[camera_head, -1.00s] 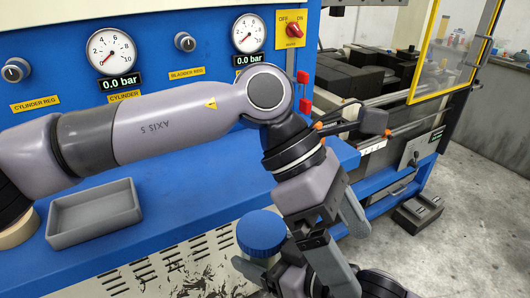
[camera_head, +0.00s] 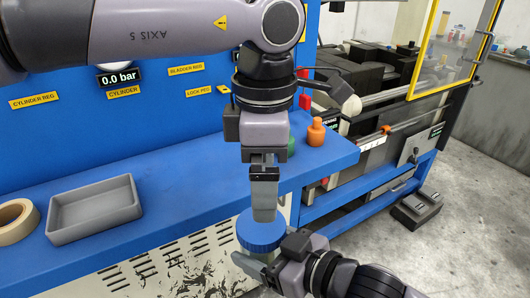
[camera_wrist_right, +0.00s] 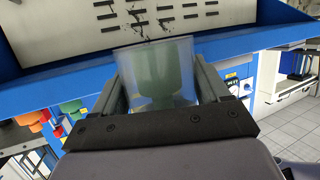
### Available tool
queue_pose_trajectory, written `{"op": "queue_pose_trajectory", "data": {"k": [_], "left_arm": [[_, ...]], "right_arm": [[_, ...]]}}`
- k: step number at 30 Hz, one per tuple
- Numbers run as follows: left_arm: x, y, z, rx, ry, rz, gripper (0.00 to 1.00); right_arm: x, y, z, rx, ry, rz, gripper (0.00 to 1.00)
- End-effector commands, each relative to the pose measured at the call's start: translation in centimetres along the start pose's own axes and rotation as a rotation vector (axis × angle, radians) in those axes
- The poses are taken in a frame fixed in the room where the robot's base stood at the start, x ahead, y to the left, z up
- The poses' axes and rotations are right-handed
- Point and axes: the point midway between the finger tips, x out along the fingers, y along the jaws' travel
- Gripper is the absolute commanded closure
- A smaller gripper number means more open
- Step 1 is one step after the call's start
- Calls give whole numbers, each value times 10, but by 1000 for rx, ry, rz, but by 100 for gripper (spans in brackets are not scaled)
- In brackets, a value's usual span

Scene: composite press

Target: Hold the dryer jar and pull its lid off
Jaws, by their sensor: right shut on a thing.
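The dryer jar is a clear cylinder with a green content showing in the right wrist view (camera_wrist_right: 152,75). Its blue ribbed lid (camera_head: 261,232) is on top in the head view and hides most of the jar. My right gripper (camera_head: 262,258) comes from the lower right and is shut around the jar's body, one finger on each side in the wrist view. My left gripper (camera_head: 264,213) points straight down over the lid, fingertips at its back edge. Its fingers line up in this view, so their gap and any contact with the lid are hidden.
A grey tray (camera_head: 95,238) and a tape roll (camera_head: 16,222) lie on the blue ledge (camera_head: 190,190) at left. An orange knob-shaped item (camera_head: 316,132) and a partly hidden green one (camera_head: 291,146) stand behind my left gripper. Press panel gauges are behind my left arm.

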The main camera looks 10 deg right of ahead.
Motion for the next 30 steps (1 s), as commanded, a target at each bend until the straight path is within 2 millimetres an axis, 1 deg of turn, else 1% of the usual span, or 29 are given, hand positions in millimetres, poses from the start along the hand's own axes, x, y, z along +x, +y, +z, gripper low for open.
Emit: {"op": "queue_pose_trajectory", "data": {"k": [1, 6, 9, 12, 18, 26, 27, 29, 30], "left_arm": [[11, 0, 0, 1, 3, -3, 0], [44, -1, 0, 0, 1, -4, 0], [60, -1, 0, 1, 1, -3, 0], [71, -1, 0, 1, 0, -2, 0], [82, 0, 0, 0, -1, -1, 0], [82, 0, 0, 0, -2, -1, 0], [82, 0, 0, 0, -2, -1, 13], [82, 0, 0, 0, -2, -1, 33], [82, 0, 0, 0, -2, -1, 46]], "right_arm": [[0, 0, -1, 0, 3, 0, 80], [0, 0, -1, 0, 3, 0, 80], [0, 0, -1, 0, 3, 0, 80], [0, 0, -1, 0, 3, 0, 80], [0, 0, -1, 0, 3, 0, 80], [0, 0, -1, 0, 3, 0, 80], [0, 0, -1, 0, 3, 0, 80], [0, 0, -1, 0, 3, 0, 80], [0, 0, -1, -1, 3, 0, 80]]}}
